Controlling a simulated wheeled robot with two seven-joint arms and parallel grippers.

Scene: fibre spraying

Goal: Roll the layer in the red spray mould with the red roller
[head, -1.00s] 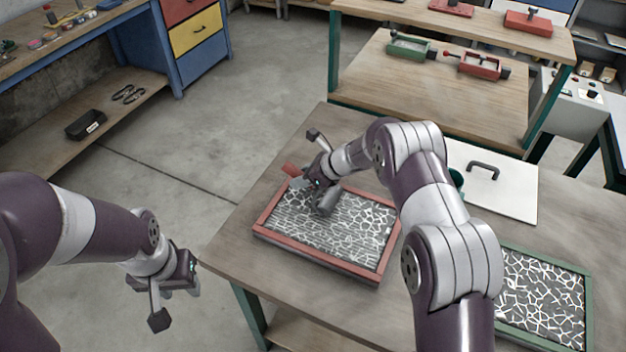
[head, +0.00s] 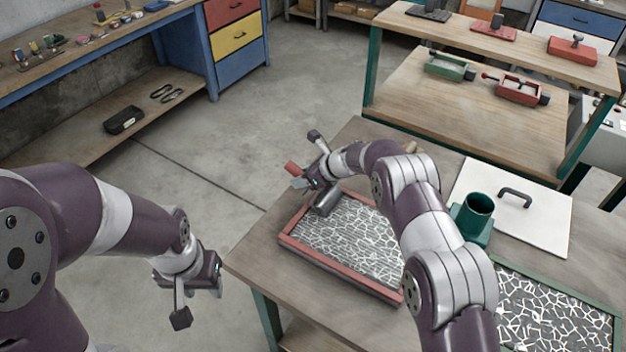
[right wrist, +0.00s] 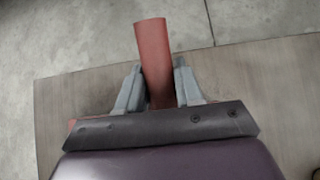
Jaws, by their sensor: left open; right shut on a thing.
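The red spray mould (head: 330,262) is a shallow red-framed tray on the table, holding a layer of white fibres on grey (head: 345,240). My right gripper (head: 312,178) is shut on the red handle of the red roller (head: 291,168); the handle also shows between the fingers in the right wrist view (right wrist: 153,60). The roller's grey cylinder (head: 326,201) is at the mould's far left corner, over the layer; I cannot tell if it touches. My left gripper (head: 182,298) is open and empty, left of the table. My right arm hides the mould's right side.
A green-framed mould (head: 612,330) with white fibres lies at the right. A dark green cup-like holder (head: 476,214) and a white board with a handle (head: 540,215) stand behind it. A wooden bench (head: 470,110) with red and green tools is further back.

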